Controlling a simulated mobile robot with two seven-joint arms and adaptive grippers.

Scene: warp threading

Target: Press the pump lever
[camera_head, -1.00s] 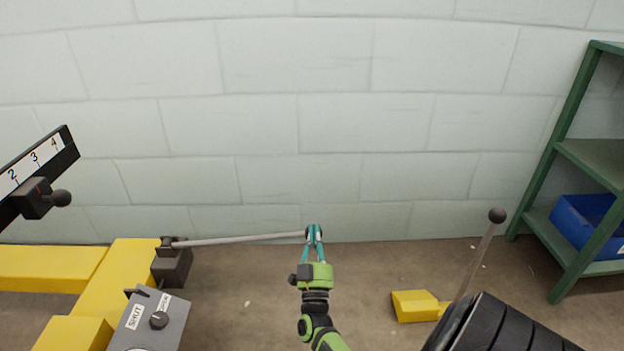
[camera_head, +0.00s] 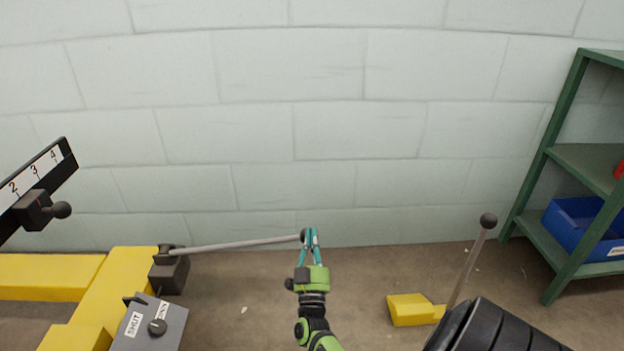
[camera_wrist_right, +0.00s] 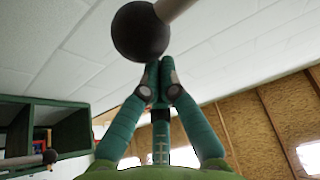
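The pump lever is a long grey rod (camera_head: 235,244) running right from a dark pivot block (camera_head: 170,272) on the yellow frame. It tilts slightly up to a dark ball knob (camera_head: 303,236) at its free end. My right gripper (camera_head: 310,236) is at the knob, its teal fingers pointing toward the wall. In the right wrist view the fingertips (camera_wrist_right: 158,68) are together with nothing between them. The knob (camera_wrist_right: 140,32) is just beyond and above them there; I cannot tell if they touch. My left gripper is not in view.
A grey box with a knob (camera_head: 150,325) and SHUT label stands below the pivot. A numbered scale (camera_head: 38,175) is at left. At right are a second ball-ended rod (camera_head: 470,262), a yellow block (camera_head: 413,309), and a green shelf (camera_head: 560,180) with a blue bin (camera_head: 580,228).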

